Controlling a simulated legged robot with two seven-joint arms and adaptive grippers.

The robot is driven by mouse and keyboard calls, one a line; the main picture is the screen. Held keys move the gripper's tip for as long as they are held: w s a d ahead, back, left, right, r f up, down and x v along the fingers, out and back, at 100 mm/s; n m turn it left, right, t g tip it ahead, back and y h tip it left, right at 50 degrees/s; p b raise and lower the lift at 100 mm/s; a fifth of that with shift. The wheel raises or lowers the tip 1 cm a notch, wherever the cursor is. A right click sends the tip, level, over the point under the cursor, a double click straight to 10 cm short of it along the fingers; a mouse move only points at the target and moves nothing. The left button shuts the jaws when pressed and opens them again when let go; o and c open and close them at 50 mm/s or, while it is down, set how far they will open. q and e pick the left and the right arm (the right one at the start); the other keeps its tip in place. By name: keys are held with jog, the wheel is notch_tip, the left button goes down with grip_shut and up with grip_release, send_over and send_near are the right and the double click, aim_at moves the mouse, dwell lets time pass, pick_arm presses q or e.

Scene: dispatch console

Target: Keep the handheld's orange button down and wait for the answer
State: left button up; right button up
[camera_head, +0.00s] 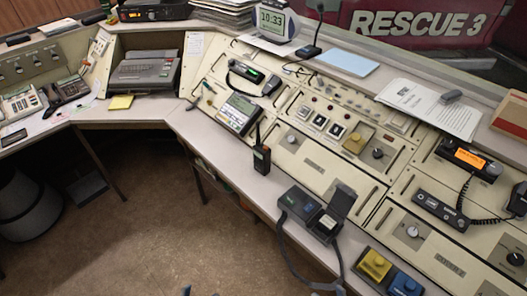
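A black handheld radio (261,157) with a stub antenna stands upright on the front ledge of the console, near the middle of the head view. Its orange button cannot be made out at this size. Small bluish-grey tips show at the bottom edge, one left of centre (187,290) and one right of centre (325,287). They look like parts of my left and right grippers, but too little shows to tell whether they are open or shut. Both are well apart from the handheld.
A dark device with an open lid (312,212) and a hanging cable stands right of the handheld. Yellow and blue buttons (388,273) are at the front right.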

dwell(0.4)
grip_shut()
dwell(1.2)
